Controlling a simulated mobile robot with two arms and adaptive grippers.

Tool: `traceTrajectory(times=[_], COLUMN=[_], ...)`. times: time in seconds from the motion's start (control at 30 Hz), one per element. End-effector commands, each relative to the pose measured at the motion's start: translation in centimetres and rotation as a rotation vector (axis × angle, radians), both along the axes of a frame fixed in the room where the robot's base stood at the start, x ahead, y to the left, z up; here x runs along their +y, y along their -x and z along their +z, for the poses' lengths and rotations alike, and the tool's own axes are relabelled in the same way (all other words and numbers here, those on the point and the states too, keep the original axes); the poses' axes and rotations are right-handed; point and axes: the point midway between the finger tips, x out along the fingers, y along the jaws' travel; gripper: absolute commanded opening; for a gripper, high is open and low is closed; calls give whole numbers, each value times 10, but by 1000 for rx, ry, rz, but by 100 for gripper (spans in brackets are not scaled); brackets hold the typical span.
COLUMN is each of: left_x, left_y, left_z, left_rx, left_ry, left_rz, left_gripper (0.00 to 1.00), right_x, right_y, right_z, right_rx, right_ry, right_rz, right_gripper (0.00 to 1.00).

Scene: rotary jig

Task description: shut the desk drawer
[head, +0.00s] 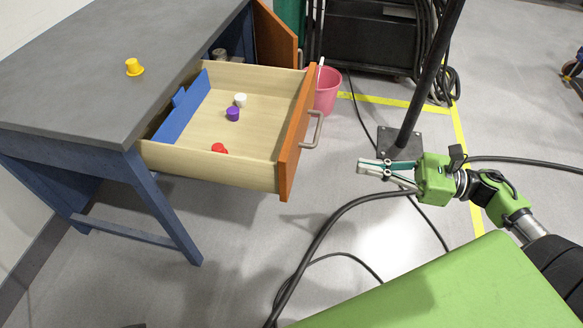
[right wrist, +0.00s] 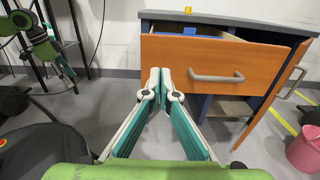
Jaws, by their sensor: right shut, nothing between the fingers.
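The desk drawer (head: 225,170) is pulled well out of the grey-topped desk (head: 90,60) in the head view. Its orange front (head: 296,140) has a grey handle (head: 312,130). Inside lie a white piece (head: 240,99), a purple piece (head: 233,114) and a red piece (head: 219,148). My right gripper (head: 362,166) is shut and empty, to the right of the drawer front and apart from it. In the right wrist view its fingertips (right wrist: 160,72) point towards the drawer front (right wrist: 215,62), left of the handle (right wrist: 216,77).
A yellow piece (head: 134,67) stands on the desk top. An orange cabinet door (head: 276,38) hangs open behind the drawer. A pink bucket (head: 327,92) stands near the drawer's far corner. A black post (head: 425,85) and cables (head: 310,250) are on the floor.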

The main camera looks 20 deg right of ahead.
Motion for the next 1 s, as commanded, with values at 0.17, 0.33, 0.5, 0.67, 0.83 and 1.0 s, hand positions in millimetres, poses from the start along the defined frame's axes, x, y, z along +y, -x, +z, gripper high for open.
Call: traceTrajectory(times=[0.17, 0.33, 0.5, 0.67, 0.83, 1.0], left_x=[0, 1, 1, 1, 1, 1], left_y=[2, 3, 5, 5, 5, 5], left_z=[5, 12, 17, 15, 14, 14], left_rx=[-2, -8, -11, -9, -10, -10], left_ry=[-1, 1, 0, 0, 0, 0], left_rz=[0, 1, 1, 1, 1, 1], left_gripper=[58, 58, 58, 58, 58, 58], right_x=[13, 40, 70, 93, 109, 116], right_y=[-6, -25, -45, -61, -72, -77], right_z=[2, 3, 2, 2, 2, 1], right_rx=[-16, -16, -16, -14, -12, -10], right_ry=[12, 10, 8, 8, 8, 8], right_rz=[13, 13, 12, 9, 8, 8], right_gripper=[0, 0, 0, 0, 0, 0])
